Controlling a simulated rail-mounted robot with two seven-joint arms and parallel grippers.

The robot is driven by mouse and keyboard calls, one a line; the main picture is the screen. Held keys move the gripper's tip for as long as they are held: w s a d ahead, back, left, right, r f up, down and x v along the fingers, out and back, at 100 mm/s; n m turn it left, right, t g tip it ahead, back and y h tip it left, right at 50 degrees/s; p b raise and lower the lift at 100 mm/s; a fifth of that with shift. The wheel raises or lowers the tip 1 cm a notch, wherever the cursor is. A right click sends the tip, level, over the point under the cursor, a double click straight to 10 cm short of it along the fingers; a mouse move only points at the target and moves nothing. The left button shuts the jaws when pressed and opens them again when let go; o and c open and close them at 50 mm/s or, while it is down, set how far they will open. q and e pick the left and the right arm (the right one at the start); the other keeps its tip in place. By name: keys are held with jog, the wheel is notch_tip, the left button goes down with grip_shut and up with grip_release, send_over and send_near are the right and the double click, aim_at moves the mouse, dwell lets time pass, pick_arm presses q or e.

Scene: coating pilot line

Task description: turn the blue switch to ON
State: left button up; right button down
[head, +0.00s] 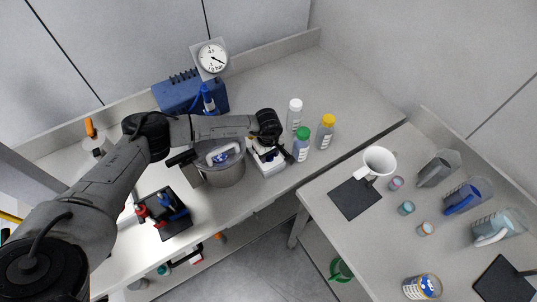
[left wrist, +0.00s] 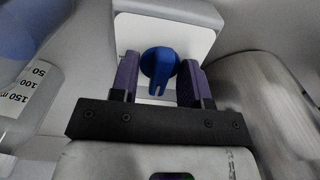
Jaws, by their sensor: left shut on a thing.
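The blue switch (left wrist: 158,66) is a round knob with a slotted grip, on a white plate (left wrist: 190,38) in the left wrist view. My left gripper (left wrist: 159,80) has its two purple fingers on either side of the knob and is shut on it. The grip of the knob points toward the gripper's palm. No ON mark can be read. In the head view the left gripper (head: 271,147) is over a small white box (head: 268,163), and the knob is hidden there. My right gripper is not in view.
A steel pot (head: 226,175) stands just left of the white box. White-capped (head: 294,114), green-capped (head: 301,144) and yellow-capped (head: 326,132) bottles stand close on its right. A blue unit (head: 180,94) and a gauge (head: 212,58) are behind. Bench space behind the bottles is clear.

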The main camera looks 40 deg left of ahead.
pick_arm(q)
jog(key=shift+f, duration=0.1)
jog(key=shift+m+b, duration=0.9)
jog(key=shift+m, duration=0.1)
jog(key=m+b, duration=0.3)
jog(key=m, duration=0.2)
jog(key=shift+m+b, duration=0.3)
jog(key=shift+m, duration=0.7)
